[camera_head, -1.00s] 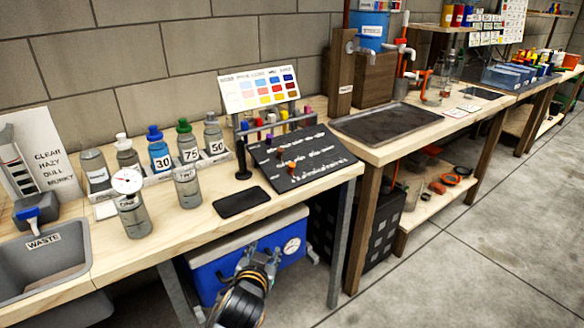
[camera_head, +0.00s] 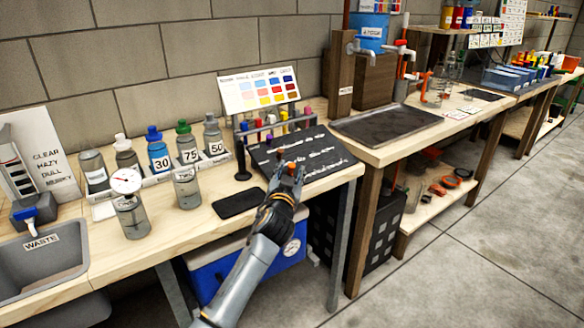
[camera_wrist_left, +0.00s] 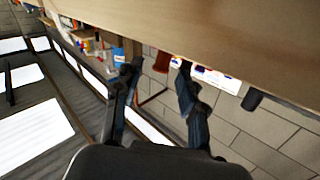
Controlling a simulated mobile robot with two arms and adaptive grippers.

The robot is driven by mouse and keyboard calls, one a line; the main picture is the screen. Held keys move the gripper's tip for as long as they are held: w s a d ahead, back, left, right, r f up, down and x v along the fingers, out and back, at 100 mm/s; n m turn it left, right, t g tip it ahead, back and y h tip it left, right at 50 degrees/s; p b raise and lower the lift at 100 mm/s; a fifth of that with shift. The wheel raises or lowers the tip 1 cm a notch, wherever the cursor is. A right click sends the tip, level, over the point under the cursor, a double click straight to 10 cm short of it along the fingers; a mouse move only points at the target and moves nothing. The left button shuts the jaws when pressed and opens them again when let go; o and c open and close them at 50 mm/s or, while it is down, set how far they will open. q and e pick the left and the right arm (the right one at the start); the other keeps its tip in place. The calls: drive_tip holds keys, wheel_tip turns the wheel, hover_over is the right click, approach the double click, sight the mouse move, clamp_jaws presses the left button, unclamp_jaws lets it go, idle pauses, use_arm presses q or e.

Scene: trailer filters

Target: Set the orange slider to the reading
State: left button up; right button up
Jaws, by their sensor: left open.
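The black slider board (camera_head: 322,153) lies tilted on the wooden bench, with white scale marks and small knobs. An orange slider knob (camera_head: 291,167) shows at my left gripper (camera_head: 289,173), whose fingers are open around or just in front of it; contact cannot be told. Another small orange-brown knob (camera_head: 281,153) sits higher on the board. In the left wrist view the two dark fingers (camera_wrist_left: 160,82) are spread apart, with an orange-red piece (camera_wrist_left: 162,62) between their tips. The slider's exact reading is hidden or too small to read. My right gripper is out of view.
A colour chart (camera_head: 258,92) and a rack of coloured tubes stand behind the board. A black pad (camera_head: 238,203) lies left of it. Numbered bottles (camera_head: 159,150) and a gauge canister (camera_head: 130,205) stand further left. A dark tray (camera_head: 385,122) lies right.

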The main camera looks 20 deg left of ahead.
sight(291, 167)
use_arm(q)
drive_tip(key=shift+w+a, duration=0.15)
drive_tip(key=shift+w, duration=0.7)
drive_tip(key=shift+w+a, duration=0.15)
drive_tip(key=shift+w, duration=0.65)
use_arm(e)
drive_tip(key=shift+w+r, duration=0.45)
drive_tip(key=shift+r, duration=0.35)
use_arm(q)
clamp_jaws()
